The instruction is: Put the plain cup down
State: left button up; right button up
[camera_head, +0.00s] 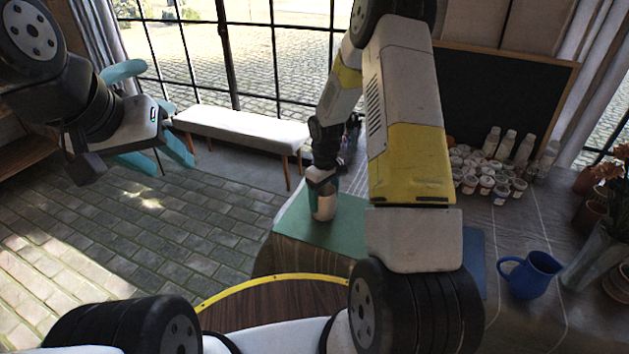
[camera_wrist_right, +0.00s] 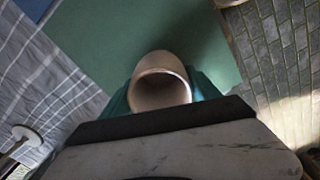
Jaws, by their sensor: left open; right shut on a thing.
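I cannot tell whether the cup's base touches the mat. My left gripper (camera_head: 158,148) is open and empty, held above the floor at the left, well away from the table.
A blue jug (camera_head: 529,274) stands on the grey cloth at the right. Several small pots (camera_head: 486,181) and bottles (camera_head: 524,148) stand at the back right. A vase (camera_head: 598,262) is at the right edge. My right arm hides much of the table's middle.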

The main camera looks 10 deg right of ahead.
jog(key=shift+f, duration=0.15)
jog(key=o, duration=1.7)
jog(key=s+r+m+t, duration=0.1)
jog(key=s+r, duration=0.3)
jog(key=r, duration=1)
jog(key=s+r+m+t, duration=0.2)
jog(key=s+r, duration=0.3)
jog(key=r, duration=0.9)
jog(key=shift+s+a+r+m+t+y, duration=0.45)
jog(key=shift+s+r, duration=0.8)
jog(key=shift+s, duration=1.45)
jog(key=shift+s+a+r+m+t+y, duration=0.45)
jog(key=shift+s+r, duration=0.8)
jog(key=shift+s, duration=1.4)
jog(key=shift+s+a+r+m+t+y, duration=0.2)
jog(key=shift+s+a+r+m+t, duration=0.35)
jog(key=shift+s+r, duration=1.45)
jog(key=shift+s+d+f, duration=0.1)
jog(key=shift+s+f, duration=0.6)
jog(key=shift+f, duration=0.05)
